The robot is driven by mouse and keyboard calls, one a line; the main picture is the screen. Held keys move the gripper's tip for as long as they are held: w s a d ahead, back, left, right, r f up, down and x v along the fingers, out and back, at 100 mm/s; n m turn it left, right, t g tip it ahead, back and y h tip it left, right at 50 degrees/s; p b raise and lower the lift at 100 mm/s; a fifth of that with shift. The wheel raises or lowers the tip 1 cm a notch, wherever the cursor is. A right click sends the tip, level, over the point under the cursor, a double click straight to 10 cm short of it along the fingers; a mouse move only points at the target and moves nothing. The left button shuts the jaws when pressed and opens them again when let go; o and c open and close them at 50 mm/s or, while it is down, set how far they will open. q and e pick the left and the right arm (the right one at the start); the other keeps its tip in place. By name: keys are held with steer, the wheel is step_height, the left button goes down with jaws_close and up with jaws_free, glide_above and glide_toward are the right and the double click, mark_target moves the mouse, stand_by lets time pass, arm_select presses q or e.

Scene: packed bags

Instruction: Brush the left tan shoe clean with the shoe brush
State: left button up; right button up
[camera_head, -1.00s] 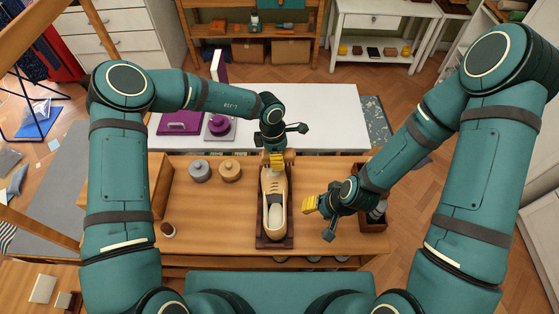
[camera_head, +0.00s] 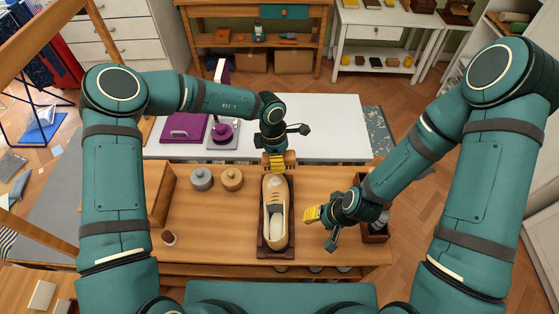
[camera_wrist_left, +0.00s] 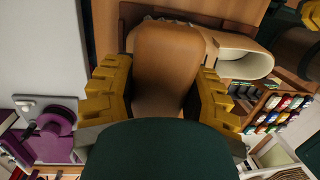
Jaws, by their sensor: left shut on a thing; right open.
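The tan shoe (camera_head: 275,192) lies on a dark board (camera_head: 262,243) on the wooden table, its toe toward the far edge. My left gripper (camera_head: 276,162) is just beyond the toe, shut on the wooden shoe brush (camera_wrist_left: 168,65). A little of the brush (camera_head: 291,157) shows beside the fingers in the head view. In the left wrist view the brush stands between the yellow fingers (camera_wrist_left: 165,95), in front of the shoe (camera_wrist_left: 235,57). My right gripper (camera_head: 312,214) is open and empty, right of the shoe.
Two round tins, grey (camera_head: 202,180) and tan (camera_head: 232,179), stand left of the shoe. A small brown cup (camera_head: 169,238) is near the front left. A wooden box (camera_head: 374,233) stands on the right, partly behind my right arm. A white table (camera_head: 340,125) lies beyond.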

mark_target(265, 184)
stand_by(0.4)
arm_select(q)
steer(key=shift+s+d+f+b, duration=0.1)
steer(key=shift+d+f+b, duration=0.1)
steer(key=shift+f, duration=1)
steer(key=shift+s+d+f+b, duration=0.1)
steer(key=shift+d+f, duration=0.1)
steer(key=shift+f, duration=0.95)
steer(key=shift+s+d+f, duration=0.1)
steer(key=shift+d+f, duration=0.05)
steer(key=shift+f, duration=0.85)
steer(key=shift+s+d+f+b, duration=0.1)
steer(key=shift+f+b, duration=0.35)
steer(key=shift+f, duration=0.55)
steer(key=shift+a+p, duration=0.8)
steer(key=shift+a, duration=0.1)
steer(key=shift+s+a+f, duration=0.1)
steer(key=shift+a+f, duration=0.15)
steer(key=shift+a, duration=0.9)
steer(key=shift+a+f, duration=0.25)
steer(key=shift+a, duration=0.9)
